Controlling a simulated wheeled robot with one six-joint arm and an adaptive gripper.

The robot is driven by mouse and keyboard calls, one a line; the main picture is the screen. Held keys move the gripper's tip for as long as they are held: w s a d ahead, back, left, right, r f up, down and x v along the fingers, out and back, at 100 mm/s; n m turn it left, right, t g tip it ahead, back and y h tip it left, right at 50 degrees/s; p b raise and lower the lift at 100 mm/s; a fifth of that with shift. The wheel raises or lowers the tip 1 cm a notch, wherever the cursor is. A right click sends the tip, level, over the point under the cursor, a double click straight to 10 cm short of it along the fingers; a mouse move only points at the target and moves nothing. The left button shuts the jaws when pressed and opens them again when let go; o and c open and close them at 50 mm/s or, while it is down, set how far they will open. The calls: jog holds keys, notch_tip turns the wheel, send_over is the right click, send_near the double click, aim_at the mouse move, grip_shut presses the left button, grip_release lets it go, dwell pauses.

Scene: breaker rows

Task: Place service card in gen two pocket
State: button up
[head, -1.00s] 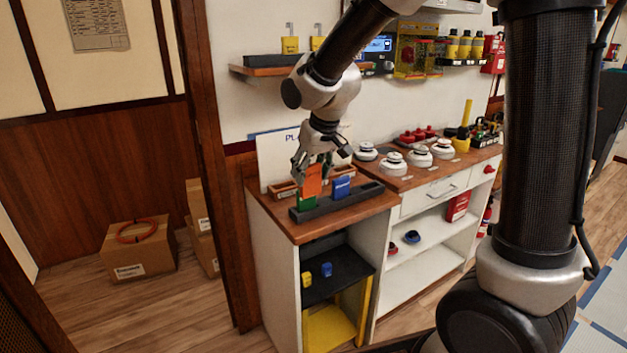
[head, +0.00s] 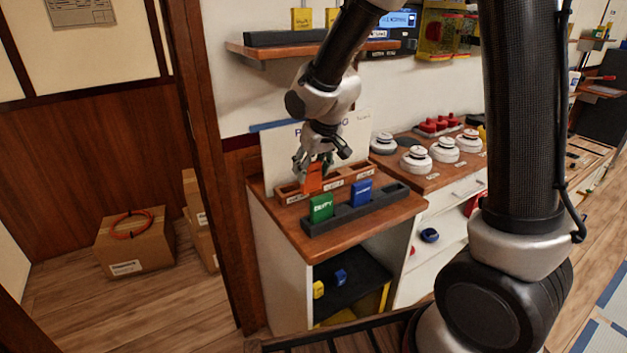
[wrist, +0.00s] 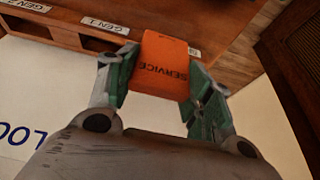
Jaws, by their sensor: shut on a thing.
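The orange service card (head: 314,179) is held between the fingers of my gripper (head: 317,170). In the wrist view the card (wrist: 160,66) reads SERVICE, and my gripper (wrist: 162,74) grips it from both sides. In the head view the card is at the left part of the wooden pocket rack (head: 346,178). Whether it touches the rack is unclear. In the wrist view the GEN 2 label (wrist: 29,5) is at the upper left, with the GEN 1 label (wrist: 104,25) between it and the card.
A dark slotted holder (head: 356,212) stands in front of the rack with a green card (head: 321,207) and a blue card (head: 362,193). A white board (head: 283,151) stands behind the rack. White round devices (head: 416,158) sit on the counter to the right.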

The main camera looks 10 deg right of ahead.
aim_at(313, 176)
jog(key=shift+f, duration=1.9)
jog(key=o, duration=1)
jog(key=shift+f, duration=0.15)
jog(key=v, duration=1.2)
jog(key=s+d+r+m, duration=0.1)
jog(key=s+d+r, duration=0.1)
jog(key=s+d, duration=0.3)
jog(key=s+d+r+m, duration=0.1)
jog(key=s+d+r, duration=0.2)
jog(key=s+d, duration=0.3)
jog(key=s+d+r+m+h, duration=0.1)
jog(key=s+d+r, duration=0.1)
jog(key=s+d, duration=0.3)
jog(key=shift+s+d+r, duration=0.2)
jog(key=shift+s+r, duration=0.15)
jog(key=shift+r, duration=0.05)
jog(key=shift+o, duration=0.6)
jog(key=s+d, duration=0.1)
jog(key=s, duration=0.5)
jog(key=shift+d+m, duration=0.3)
jog(key=shift+d, duration=0.1)
